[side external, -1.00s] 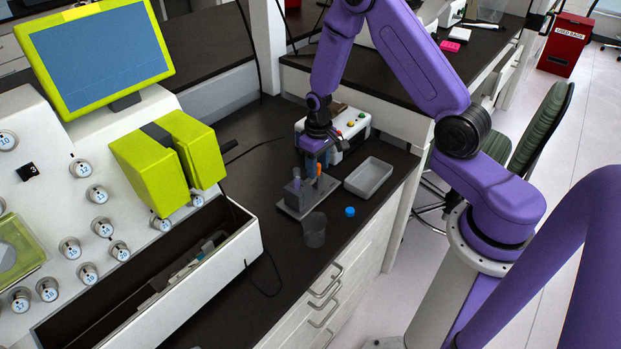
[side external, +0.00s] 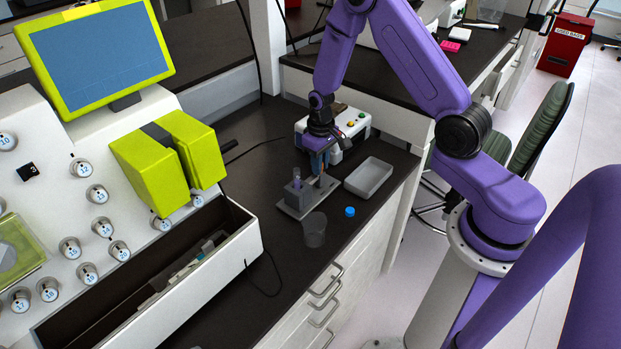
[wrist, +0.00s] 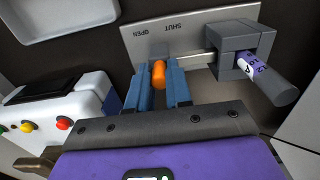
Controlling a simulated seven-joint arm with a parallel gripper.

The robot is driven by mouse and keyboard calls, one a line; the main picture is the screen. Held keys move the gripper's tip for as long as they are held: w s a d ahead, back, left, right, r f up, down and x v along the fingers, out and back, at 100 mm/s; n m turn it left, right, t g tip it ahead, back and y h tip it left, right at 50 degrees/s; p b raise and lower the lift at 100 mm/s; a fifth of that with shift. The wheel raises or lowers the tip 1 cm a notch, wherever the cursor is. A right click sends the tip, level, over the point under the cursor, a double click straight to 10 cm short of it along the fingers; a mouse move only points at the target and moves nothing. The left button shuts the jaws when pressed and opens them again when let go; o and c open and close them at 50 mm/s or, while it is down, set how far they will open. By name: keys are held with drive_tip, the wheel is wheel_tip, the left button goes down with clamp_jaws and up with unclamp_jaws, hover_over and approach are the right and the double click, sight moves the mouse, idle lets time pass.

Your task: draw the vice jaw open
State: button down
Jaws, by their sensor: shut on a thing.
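The vice is a grey base plate (wrist: 140,40) with a grey block (wrist: 262,40) at one end. A labelled tube (wrist: 252,66) with a dark grey end stands in this block. OPEN and SHUT are printed along the plate. In the side view my gripper (side external: 319,165) is low over the vice plate (side external: 291,211); the handle is mostly hidden there.
A grey tray (side external: 369,178) lies to the right of the vice. A dark cup (side external: 314,231) and a blue cap (side external: 350,211) are in front. A white box with coloured buttons (side external: 352,125) stands behind.

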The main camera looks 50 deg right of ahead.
drive_tip(key=shift+d, duration=0.35)
drive_tip(key=c, duration=1)
unclamp_jaws()
drive_tip(key=shift+c, duration=0.2)
drive_tip(key=shift+a+r, duration=0.1)
drive_tip(key=shift+r, duration=2.9)
